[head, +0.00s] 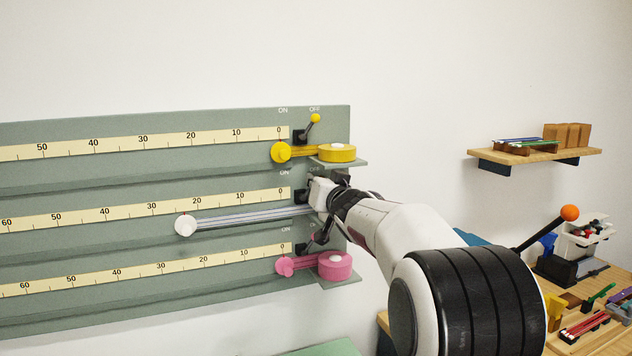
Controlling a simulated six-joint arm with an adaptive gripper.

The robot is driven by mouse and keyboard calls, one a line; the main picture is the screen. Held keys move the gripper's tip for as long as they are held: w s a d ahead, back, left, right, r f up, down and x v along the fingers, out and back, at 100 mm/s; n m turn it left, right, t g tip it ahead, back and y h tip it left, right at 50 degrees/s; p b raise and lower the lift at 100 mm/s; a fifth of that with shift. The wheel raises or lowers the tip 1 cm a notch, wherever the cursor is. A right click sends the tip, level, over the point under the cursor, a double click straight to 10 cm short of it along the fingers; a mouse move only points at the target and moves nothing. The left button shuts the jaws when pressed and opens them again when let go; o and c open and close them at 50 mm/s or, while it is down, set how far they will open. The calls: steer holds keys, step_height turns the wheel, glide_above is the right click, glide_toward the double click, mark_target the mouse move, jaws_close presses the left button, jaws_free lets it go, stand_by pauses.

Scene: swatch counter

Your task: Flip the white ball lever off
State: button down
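The white row is the middle one on the grey-green wall panel (200,178). Its white round end piece (186,225) is drawn out to the left, with pale striped strands (250,215) running right to my arm. A dark lever base (302,196) shows beside the 0 mark of this row. The white ball itself cannot be made out; my wrist and gripper (320,193) cover that spot. My gripper is at the right end of the middle row, close to the panel. Its fingers are hidden or too small to read, and contact cannot be told.
Above, the yellow ball lever (315,118) leans right towards OFF, over a yellow spool (337,153). Below, a pink spool (335,265) sits close under my arm. At right are a wall shelf (535,153), an orange ball lever (569,213) and a cluttered wooden table.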

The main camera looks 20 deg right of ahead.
stand_by(0.3)
steer(key=c, duration=2)
jaws_free()
steer(key=shift+o, duration=0.2)
steer(key=shift+s, duration=0.1)
steer(key=s+a, duration=0.1)
steer(key=s, duration=1)
steer(key=shift+s+r, duration=0.2)
steer(key=shift+s, duration=0.15)
steer(key=shift+a, duration=0.1)
